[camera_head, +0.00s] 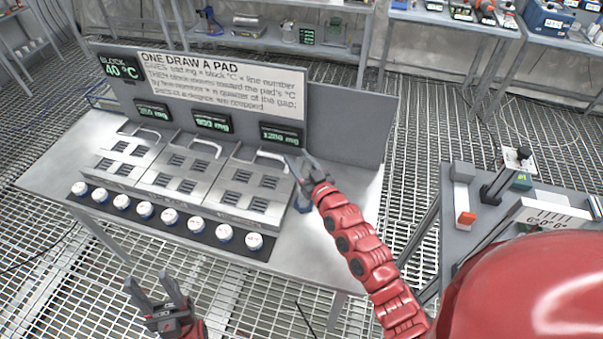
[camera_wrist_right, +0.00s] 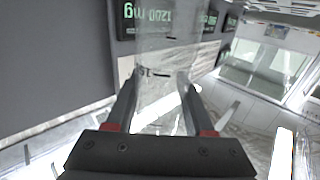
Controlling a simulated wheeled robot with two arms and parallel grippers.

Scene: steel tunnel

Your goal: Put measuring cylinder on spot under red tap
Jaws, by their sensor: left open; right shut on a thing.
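My right gripper (camera_head: 308,172) is at the right end of the bench's row of metal blocks, near the upright panel. In the right wrist view its fingers (camera_wrist_right: 160,92) are shut on a clear measuring cylinder (camera_wrist_right: 168,50) with dark marks. The cylinder is see-through and hard to make out in the head view. My left gripper (camera_head: 158,300) is open and empty, low at the left in front of the bench.
The bench (camera_head: 340,215) carries metal blocks with handles and a row of white-capped jars (camera_head: 168,216). A panel with a sign (camera_head: 225,85) and digital displays stands behind. At right, a grey table (camera_head: 455,235) holds a stand and a small orange-red part (camera_head: 466,218).

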